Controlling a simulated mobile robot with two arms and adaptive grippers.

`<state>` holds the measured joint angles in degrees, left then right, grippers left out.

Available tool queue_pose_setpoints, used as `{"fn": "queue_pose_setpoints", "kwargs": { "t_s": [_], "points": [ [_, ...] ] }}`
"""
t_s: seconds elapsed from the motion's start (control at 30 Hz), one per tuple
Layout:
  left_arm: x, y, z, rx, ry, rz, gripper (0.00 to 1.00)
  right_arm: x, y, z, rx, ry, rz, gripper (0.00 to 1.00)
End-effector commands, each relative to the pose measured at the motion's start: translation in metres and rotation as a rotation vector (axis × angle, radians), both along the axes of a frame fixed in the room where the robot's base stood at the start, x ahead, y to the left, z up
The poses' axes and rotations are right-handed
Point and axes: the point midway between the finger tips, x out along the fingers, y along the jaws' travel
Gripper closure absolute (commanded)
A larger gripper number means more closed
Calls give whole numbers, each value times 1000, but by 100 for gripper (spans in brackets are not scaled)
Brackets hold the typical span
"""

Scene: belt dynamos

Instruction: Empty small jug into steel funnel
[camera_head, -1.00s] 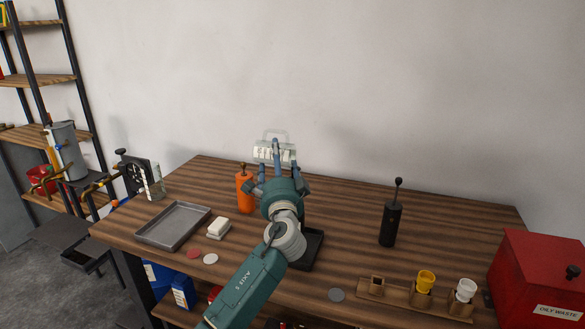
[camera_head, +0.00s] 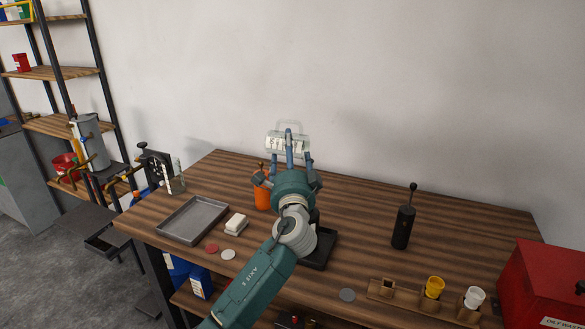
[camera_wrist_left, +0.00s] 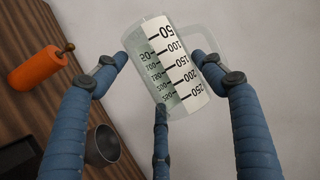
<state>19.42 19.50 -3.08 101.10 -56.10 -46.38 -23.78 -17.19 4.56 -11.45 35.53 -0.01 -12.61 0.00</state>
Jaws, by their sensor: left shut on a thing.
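The small jug (camera_head: 288,144) is clear with a printed scale. My left gripper (camera_head: 290,160) is shut on it and holds it above the table near the wall. The jug lies about on its side, its handle upward. In the left wrist view the jug (camera_wrist_left: 170,65) is between the blue fingers (camera_wrist_left: 165,85), its 250 mark toward the lower end. I cannot make out any contents. The steel funnel (camera_wrist_left: 102,146) shows in the left wrist view, below the jug's lower end and apart from it. In the head view my arm mostly hides the funnel. My right gripper is out of view.
An orange bottle (camera_head: 262,192) stands just left of my gripper. A grey tray (camera_head: 193,220), a white block (camera_head: 237,222), a black bottle (camera_head: 403,227), a wooden holder with cups (camera_head: 410,297) and a red bin (camera_head: 548,285) are around. The back right tabletop is clear.

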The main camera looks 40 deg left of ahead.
Motion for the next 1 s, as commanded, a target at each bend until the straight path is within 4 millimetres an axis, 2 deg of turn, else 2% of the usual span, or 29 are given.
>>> {"fn": "queue_pose_setpoints", "kwargs": {
  "t_s": [0.8,1.0],
  "points": [
    [-82,-11,2,4,0,1,67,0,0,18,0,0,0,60],
    [-91,-12,3,3,-1,2,67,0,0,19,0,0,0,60]
  ]
}}
